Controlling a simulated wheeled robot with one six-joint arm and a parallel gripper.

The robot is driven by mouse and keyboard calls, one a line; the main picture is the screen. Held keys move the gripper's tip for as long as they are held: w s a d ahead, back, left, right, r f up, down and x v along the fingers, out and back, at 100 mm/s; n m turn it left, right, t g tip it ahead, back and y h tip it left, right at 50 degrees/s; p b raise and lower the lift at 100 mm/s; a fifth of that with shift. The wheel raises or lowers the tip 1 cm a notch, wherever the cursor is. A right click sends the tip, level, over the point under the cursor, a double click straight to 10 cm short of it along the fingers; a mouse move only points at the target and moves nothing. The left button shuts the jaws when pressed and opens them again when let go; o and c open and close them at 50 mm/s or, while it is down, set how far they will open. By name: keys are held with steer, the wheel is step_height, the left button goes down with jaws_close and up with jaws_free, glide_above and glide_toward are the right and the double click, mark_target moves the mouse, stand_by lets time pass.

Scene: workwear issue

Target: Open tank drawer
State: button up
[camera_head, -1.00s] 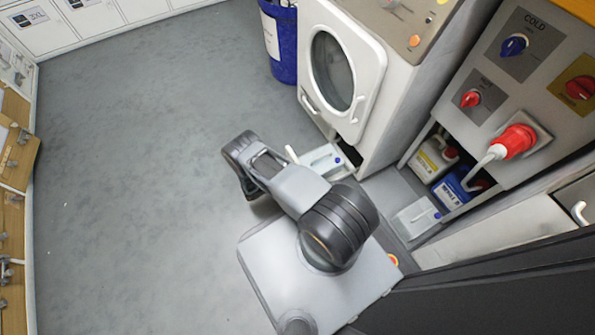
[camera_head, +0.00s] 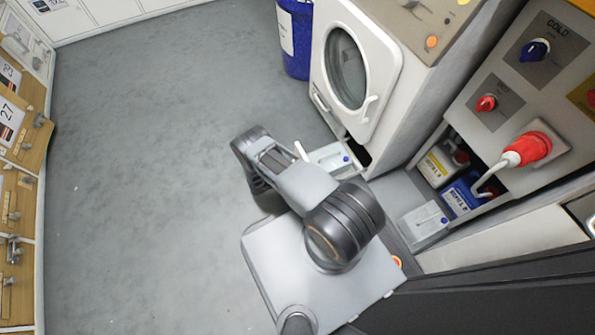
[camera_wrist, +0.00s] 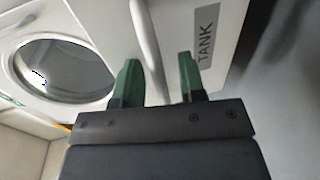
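The tank drawer (camera_head: 326,154) is the pale unit low on the front of the white washing machine, standing out from its base, with a blue dot on top. In the wrist view its front fills the upper middle, with a grey TANK label (camera_wrist: 204,42) and a pale upright handle bar (camera_wrist: 146,35). My gripper (camera_wrist: 158,72) has green fingers standing apart, one on each side of the bar's line. A gap shows between bar and right finger; contact on the left is unclear. In the head view my arm hides the gripper's fingertips.
The washing machine's round door (camera_head: 350,70) is above the drawer. A blue bin (camera_head: 294,40) stands behind it. Detergent canisters (camera_head: 460,192) sit in a low bay at right, beside a pale box (camera_head: 423,224). The grey floor (camera_head: 150,150) at left is clear.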

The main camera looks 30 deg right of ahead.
steer(key=p+v, duration=0.1)
steer(key=v, duration=1.2)
steer(key=shift+a+p, duration=0.3)
steer(key=shift+a, duration=0.1)
steer(key=shift+w, duration=0.1)
steer(key=shift+r, duration=0.1)
steer(key=w+r+g+y+p, duration=0.1)
steer(key=w+r+y+p, duration=0.35)
steer(key=r, duration=1.15)
steer(key=s+r+m+g+y+p, duration=0.1)
steer(key=r+p, duration=0.7)
steer(key=r, duration=0.7)
steer(key=w+r+y+p, duration=0.25)
steer(key=r+p, duration=0.35)
steer(key=r, duration=1)
steer(key=s+d+r+t+y+p, duration=0.1)
steer(key=s+r+p, duration=0.4)
steer(key=r, duration=0.8)
steer(key=s+d+r+n+t+y+p, duration=0.1)
steer(key=s+r+t+y+p, duration=0.2)
steer(key=r, duration=1)
steer(key=s+d+r+t+y+p, duration=0.1)
steer(key=s+r+t+y+p, duration=0.1)
steer(key=s+r+p, duration=0.7)
step_height(320, 180, up, 4)
steer(key=shift+d+r+n+t+y+p, duration=0.1)
steer(key=shift+d+n+t+y+p, duration=0.25)
steer(key=shift+y+p, duration=0.65)
steer(key=shift+d, duration=0.15)
